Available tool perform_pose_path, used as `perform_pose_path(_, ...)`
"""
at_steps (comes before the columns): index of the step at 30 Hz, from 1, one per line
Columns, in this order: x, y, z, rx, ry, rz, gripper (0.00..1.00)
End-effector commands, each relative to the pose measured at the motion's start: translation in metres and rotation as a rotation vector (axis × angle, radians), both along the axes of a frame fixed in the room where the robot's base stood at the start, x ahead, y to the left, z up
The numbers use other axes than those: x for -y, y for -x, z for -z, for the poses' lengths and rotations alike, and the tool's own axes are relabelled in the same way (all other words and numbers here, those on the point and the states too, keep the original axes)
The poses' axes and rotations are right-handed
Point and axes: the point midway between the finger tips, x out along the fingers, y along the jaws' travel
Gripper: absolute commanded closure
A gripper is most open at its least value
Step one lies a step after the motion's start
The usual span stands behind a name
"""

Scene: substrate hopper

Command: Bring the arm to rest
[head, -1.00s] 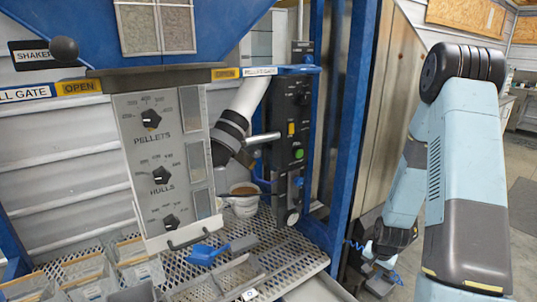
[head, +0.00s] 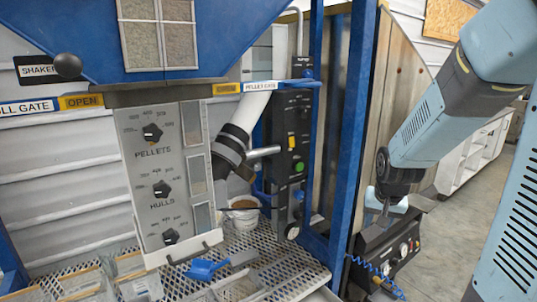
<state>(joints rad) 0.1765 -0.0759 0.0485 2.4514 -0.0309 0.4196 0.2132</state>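My arm comes into the head view from the upper right, and its forearm slants down and left to a dark wrist joint. My gripper (head: 388,208) is at the low end of the arm, to the right of the blue post and above a black box. It is small and seen at an angle, so I cannot tell whether its fingers are open or shut. I see nothing clearly held in it. Another light blue link of mine fills the lower right corner.
The blue post (head: 357,130) stands close to the left of the wrist. A black box (head: 392,250) with dials sits below it, with a blue coiled hose (head: 382,280). A control panel (head: 165,180), a blue scoop (head: 205,269) and a bucket (head: 243,213) are farther left. Open floor lies right.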

Motion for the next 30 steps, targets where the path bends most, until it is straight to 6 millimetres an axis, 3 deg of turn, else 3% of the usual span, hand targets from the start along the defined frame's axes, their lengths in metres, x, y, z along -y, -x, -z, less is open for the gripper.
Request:
perform_pose_path(3, -0.009, 0.017, -0.031, 0.025, 0.014, -0.038, 0.62)
perform_pose_path(15, -0.037, 0.088, -0.109, 0.082, 0.048, -0.167, 0.62)
perform_pose_path(24, -0.051, 0.149, -0.147, 0.125, 0.065, -0.26, 0.62)
perform_pose_path(30, -0.054, 0.173, -0.157, 0.138, 0.069, -0.296, 0.62)
